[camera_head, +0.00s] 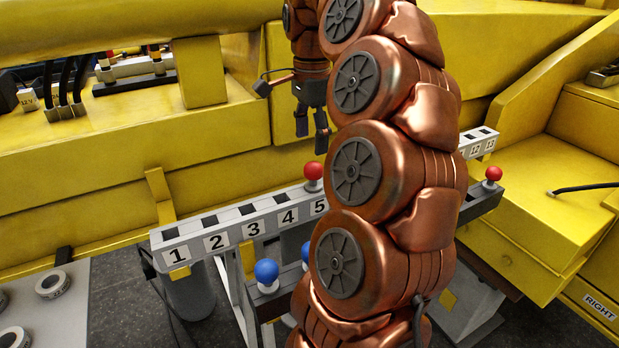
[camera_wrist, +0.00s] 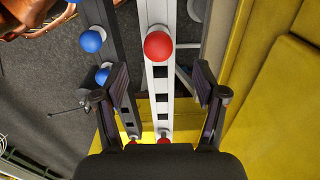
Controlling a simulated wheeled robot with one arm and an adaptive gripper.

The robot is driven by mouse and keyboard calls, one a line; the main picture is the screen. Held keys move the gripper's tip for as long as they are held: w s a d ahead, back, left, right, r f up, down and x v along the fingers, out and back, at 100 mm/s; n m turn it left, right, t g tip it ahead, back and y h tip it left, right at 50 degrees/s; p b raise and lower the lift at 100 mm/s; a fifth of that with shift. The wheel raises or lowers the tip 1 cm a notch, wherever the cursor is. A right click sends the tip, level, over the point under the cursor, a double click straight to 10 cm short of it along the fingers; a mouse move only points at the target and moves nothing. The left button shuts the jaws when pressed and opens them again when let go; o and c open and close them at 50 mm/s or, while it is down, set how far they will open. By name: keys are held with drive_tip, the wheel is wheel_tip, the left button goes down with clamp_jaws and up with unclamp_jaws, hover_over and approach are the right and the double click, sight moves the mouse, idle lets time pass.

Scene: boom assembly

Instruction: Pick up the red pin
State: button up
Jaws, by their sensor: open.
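A red ball-topped pin (camera_head: 313,172) stands upright in the numbered grey rail (camera_head: 237,225), near the number 5. My gripper (camera_head: 311,130) hangs above it, jaws open and pointing down, apart from the pin. In the wrist view a red ball (camera_wrist: 158,46) sits on the pale slotted rail (camera_wrist: 160,105), just beyond my open fingers (camera_wrist: 161,80). Nothing is between the fingers but the rail below. My arm hides the middle of the rail.
Blue ball-topped pins (camera_head: 267,271) stand on a lower bar in front; blue balls (camera_wrist: 91,41) show left in the wrist view. Yellow boom structure (camera_head: 240,110) rises close behind the rail. A grey table with tape rolls (camera_head: 52,284) is at the left.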

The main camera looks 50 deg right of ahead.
sight(313, 163)
drive_tip(key=shift+a+f+p, duration=0.1)
drive_tip(key=shift+f+p, duration=0.35)
drive_tip(key=shift+f, duration=0.8)
drive_tip(key=shift+s+f+p, duration=0.2)
drive_tip(key=shift+f+p, duration=0.8)
drive_tip(key=shift+f, duration=0.4)
drive_tip(key=shift+d+f, duration=0.2)
drive_tip(key=shift+f, duration=0.85)
drive_tip(key=shift+c, duration=0.2)
clamp_jaws()
